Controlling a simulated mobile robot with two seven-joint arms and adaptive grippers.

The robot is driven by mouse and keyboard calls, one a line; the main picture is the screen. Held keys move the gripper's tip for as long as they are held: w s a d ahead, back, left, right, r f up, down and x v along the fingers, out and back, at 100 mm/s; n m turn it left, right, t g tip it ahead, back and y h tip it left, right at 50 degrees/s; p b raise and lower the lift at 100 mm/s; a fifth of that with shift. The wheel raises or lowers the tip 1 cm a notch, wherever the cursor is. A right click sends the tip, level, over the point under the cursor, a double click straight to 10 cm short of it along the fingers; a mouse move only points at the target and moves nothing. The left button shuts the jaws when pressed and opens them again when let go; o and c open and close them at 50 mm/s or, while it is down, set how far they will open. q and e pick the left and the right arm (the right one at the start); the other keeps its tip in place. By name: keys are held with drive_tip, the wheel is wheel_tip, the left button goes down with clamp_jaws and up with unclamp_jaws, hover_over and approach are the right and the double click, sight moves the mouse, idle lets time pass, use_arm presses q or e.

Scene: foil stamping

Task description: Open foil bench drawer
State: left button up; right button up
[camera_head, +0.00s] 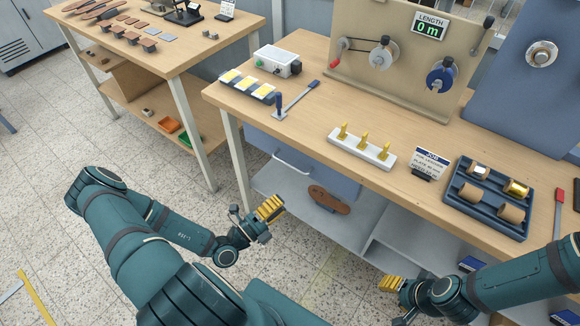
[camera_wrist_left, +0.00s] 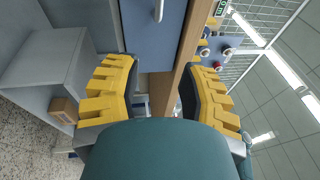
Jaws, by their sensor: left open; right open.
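The foil bench (camera_head: 300,110) has a blue-grey drawer (camera_head: 325,175) under the left part of its top. The drawer front carries a pale bar handle (camera_head: 291,163). The drawer looks shut. In the left wrist view the drawer front (camera_wrist_left: 150,40) and handle (camera_wrist_left: 158,10) show at the top, beyond the fingers. My left gripper (camera_head: 270,208) has yellow fingers, is open and empty, and is below and in front of the handle, apart from it. Its spread fingers show in the left wrist view (camera_wrist_left: 161,70). My right gripper (camera_head: 391,283) is open in front of the bench, partly hidden by its wrist.
The bench top holds a white stand with gold stamps (camera_head: 362,150), a dark tray of rolls (camera_head: 488,197), a sign (camera_head: 430,161) and a foil winder board (camera_head: 400,60). A brown sole-shaped piece (camera_head: 329,199) lies on the lower shelf. Another table (camera_head: 160,50) stands left.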

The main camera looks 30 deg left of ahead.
sight(290, 165)
use_arm(q)
drive_tip(key=a+n+t+y, duration=0.1)
drive_tip(key=a+n+y, duration=0.3)
drive_tip(key=a+y, duration=0.1)
drive_tip(key=w, duration=0.4)
drive_tip(key=w+r+b, duration=0.1)
drive_tip(key=w, duration=0.3)
drive_tip(key=w+d, duration=0.1)
drive_tip(key=w, duration=0.4)
drive_tip(key=shift+d+r, duration=0.1)
drive_tip(key=shift+r, duration=0.3)
clamp_jaws()
